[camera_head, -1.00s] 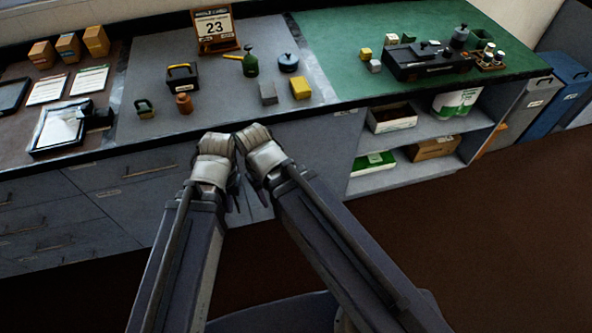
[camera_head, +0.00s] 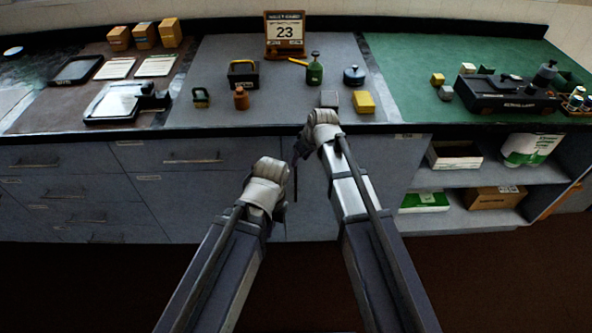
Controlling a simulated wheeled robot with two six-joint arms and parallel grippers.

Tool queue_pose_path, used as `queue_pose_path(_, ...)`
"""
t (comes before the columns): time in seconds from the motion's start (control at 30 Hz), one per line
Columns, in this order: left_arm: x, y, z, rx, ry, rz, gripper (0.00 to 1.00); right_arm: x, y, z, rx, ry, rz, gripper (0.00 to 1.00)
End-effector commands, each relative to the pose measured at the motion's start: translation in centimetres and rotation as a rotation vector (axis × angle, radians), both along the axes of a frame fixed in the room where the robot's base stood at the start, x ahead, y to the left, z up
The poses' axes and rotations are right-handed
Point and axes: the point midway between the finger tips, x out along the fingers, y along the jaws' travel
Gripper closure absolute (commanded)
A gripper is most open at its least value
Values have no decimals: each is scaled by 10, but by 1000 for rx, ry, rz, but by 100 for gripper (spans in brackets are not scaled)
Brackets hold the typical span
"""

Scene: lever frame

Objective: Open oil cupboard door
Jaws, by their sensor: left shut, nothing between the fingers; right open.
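Grey cupboard fronts (camera_head: 222,210) lie under the worktop, between the drawers at left and the open shelves at right. My arms cover much of them, and I cannot tell which front is the oil cupboard door or read a label for it. A thin dark upright bar (camera_head: 295,182) shows between my grippers; I cannot tell whether it is a handle. My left gripper (camera_head: 270,188) is shut and empty, in front of the fronts. My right gripper (camera_head: 308,145) is open, higher up near the worktop's front edge. I see no clear contact with a door.
The worktop edge (camera_head: 240,130) runs just above the fronts. Open shelves (camera_head: 470,218) hold boxes. The dark floor in front is clear.

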Motion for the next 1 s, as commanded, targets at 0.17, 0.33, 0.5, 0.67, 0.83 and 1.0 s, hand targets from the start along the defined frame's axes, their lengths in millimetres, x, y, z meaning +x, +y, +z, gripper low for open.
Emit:
queue_pose_path(0.17,0,0,-15,0,0,0,100,4,3,-15,-1,1,0,55)
queue_pose_path(0.33,0,0,-34,0,0,0,100,10,7,-35,-1,2,0,55)
queue_pose_path(0.5,0,0,-56,0,0,0,100,18,12,-56,-1,1,1,55)
queue_pose_path(0.67,0,0,-69,0,0,0,100,22,15,-69,-1,2,0,55)
queue_pose_path(0.83,0,0,-71,0,0,0,100,24,16,-71,-1,2,0,55)
queue_pose_path(1.0,0,0,-70,0,0,0,100,23,16,-70,-1,2,-1,55)
